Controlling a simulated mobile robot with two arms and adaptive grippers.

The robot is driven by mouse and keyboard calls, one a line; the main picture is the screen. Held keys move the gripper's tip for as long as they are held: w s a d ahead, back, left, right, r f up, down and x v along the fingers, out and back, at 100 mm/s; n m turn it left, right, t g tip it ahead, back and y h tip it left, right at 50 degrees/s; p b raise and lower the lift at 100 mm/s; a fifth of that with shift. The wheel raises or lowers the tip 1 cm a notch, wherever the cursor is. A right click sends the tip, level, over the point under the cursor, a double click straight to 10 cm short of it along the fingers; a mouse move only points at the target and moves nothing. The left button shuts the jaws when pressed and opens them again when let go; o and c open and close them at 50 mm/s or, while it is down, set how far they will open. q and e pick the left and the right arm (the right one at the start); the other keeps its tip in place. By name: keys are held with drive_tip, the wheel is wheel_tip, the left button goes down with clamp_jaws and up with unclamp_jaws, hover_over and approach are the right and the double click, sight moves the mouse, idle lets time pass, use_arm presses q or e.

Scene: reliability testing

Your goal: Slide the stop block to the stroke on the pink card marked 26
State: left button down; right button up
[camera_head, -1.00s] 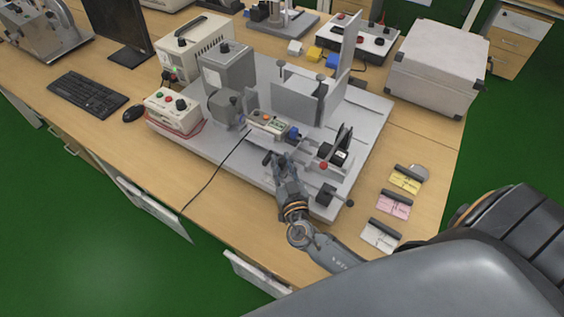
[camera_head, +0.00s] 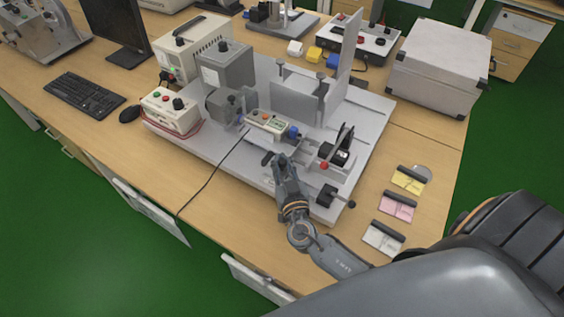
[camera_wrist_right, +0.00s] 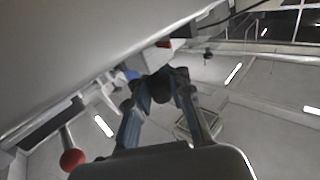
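The pink card (camera_head: 398,206) lies on the table at the right, between a yellow and a white card; its marks are too small to read. Which part is the stop block is not clear; a black block with a red ball (camera_head: 336,154) and a lower black clamp with a knob (camera_head: 326,196) sit on the grey machine's right part. My right gripper (camera_head: 279,160) is low at the machine's front edge, beside a small black part (camera_head: 267,158). In the right wrist view its fingertips (camera_wrist_right: 160,86) come close around something dark and round; grip is unclear. My left gripper is out of view.
The yellow card (camera_head: 408,180) and white card (camera_head: 384,238) lie near the pink one. A large grey case (camera_head: 438,65) stands behind them. A red ball knob (camera_wrist_right: 72,159) shows in the wrist view. A black cable (camera_head: 212,180) crosses the table's front.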

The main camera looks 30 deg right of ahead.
drive_tip(key=o, duration=0.5)
drive_tip(key=shift+s+a, duration=0.15)
drive_tip(key=shift+a, duration=0.25)
drive_tip(key=shift+d, duration=0.1)
drive_tip(key=shift+s, duration=0.2)
drive_tip(key=v, duration=1.1)
drive_tip(key=shift+s, duration=0.3)
